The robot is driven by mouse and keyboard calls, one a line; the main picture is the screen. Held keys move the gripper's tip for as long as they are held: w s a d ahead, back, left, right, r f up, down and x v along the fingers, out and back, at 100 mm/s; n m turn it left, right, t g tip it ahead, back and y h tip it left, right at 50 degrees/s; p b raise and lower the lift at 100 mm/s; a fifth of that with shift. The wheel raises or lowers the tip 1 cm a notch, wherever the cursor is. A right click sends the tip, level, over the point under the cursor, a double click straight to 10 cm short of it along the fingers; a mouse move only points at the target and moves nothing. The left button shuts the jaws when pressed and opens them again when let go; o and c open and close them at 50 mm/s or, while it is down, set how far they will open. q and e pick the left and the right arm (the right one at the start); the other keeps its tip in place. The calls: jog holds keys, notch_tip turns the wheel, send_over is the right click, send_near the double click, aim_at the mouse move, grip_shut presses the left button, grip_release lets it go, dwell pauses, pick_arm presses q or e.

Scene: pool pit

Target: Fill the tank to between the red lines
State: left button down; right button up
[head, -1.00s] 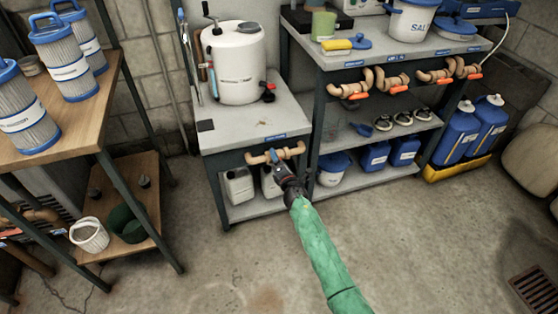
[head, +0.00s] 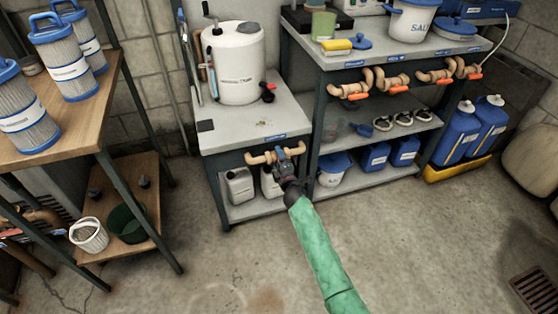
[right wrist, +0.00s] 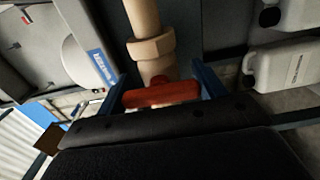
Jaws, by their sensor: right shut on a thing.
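A white tank (head: 235,65) with a dark outlet tap on its right stands on the grey bench. I cannot make out red lines or a water level on it. Below the bench's front edge is a tan pipe with a valve (head: 258,158). My right gripper (head: 283,156) is at this valve, its blue fingers around the orange-red handle. In the right wrist view the red handle (right wrist: 160,94) lies crosswise between the two fingers, shut on it, below the tan pipe (right wrist: 144,25). My left gripper is not in view.
The shelf unit (head: 400,52) on the right carries several similar valves with orange handles (head: 356,92). White jugs (head: 239,186) stand under the bench. A wooden rack (head: 125,195) with filter cartridges (head: 68,60) is on the left. The floor in front is clear.

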jog(key=shift+f, duration=0.1)
jog(key=o, duration=1)
jog(key=shift+s+d, duration=0.1)
jog(key=shift+v, duration=3.85)
